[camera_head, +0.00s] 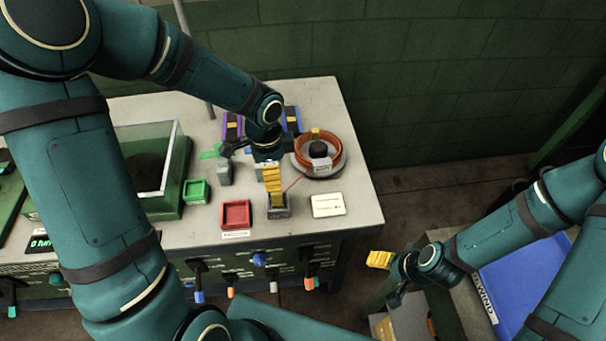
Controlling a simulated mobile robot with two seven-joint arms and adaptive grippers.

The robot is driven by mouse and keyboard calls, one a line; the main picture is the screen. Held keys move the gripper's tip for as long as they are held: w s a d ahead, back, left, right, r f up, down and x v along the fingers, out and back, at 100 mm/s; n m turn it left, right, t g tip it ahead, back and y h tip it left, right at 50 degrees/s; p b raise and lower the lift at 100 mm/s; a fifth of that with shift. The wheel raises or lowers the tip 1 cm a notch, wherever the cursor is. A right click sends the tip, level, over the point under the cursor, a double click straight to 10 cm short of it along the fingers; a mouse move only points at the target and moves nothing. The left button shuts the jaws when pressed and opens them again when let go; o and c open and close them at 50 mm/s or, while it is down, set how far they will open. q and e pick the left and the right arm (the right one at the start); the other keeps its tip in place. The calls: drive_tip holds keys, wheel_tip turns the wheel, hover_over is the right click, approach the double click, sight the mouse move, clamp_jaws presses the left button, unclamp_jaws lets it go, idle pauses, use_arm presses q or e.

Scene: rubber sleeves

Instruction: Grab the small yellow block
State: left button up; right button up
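A small yellow block-like piece (278,199) shows at a small grey holder (279,211) near the front of the grey workbench. My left gripper (272,182) points down over this holder. Ribbed yellow on its fingers overlaps the piece in the picture, so I cannot tell where finger ends and block begins, or whether they touch. Another small yellow patch (315,132) shows at the orange coil (318,150), right of my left gripper. My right gripper (382,292) is off the bench at the lower right, with a yellow-sleeved finger sticking out left. It appears open and empty.
The grey workbench (355,185) carries a red tray (236,214), a green tray (195,192), a white card (328,205) and a clear-walled green box (180,172). Several tools hang along its front. A blue bin (525,275) stands at the lower right.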

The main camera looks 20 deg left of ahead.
sight(277, 198)
use_arm(q)
drive_tip(key=f, duration=0.2)
drive_tip(key=f+b, duration=0.1)
drive_tip(key=f, duration=0.3)
drive_tip(key=shift+w+a+f, duration=0.2)
drive_tip(key=shift+a+f, duration=0.05)
drive_tip(key=shift+a, duration=0.05)
drive_tip(key=shift+w+d+f+b, duration=0.1)
drive_tip(key=shift+f+b, duration=0.1)
drive_tip(key=shift+f, duration=0.8)
drive_tip(key=shift+s+d+f+b, duration=0.1)
drive_tip(key=shift+f+b, duration=0.15)
drive_tip(key=shift+f, duration=0.8)
drive_tip(key=shift+w+d+f+b, duration=0.1)
drive_tip(key=shift+f+b, duration=0.1)
drive_tip(key=shift+f, duration=0.8)
clamp_jaws()
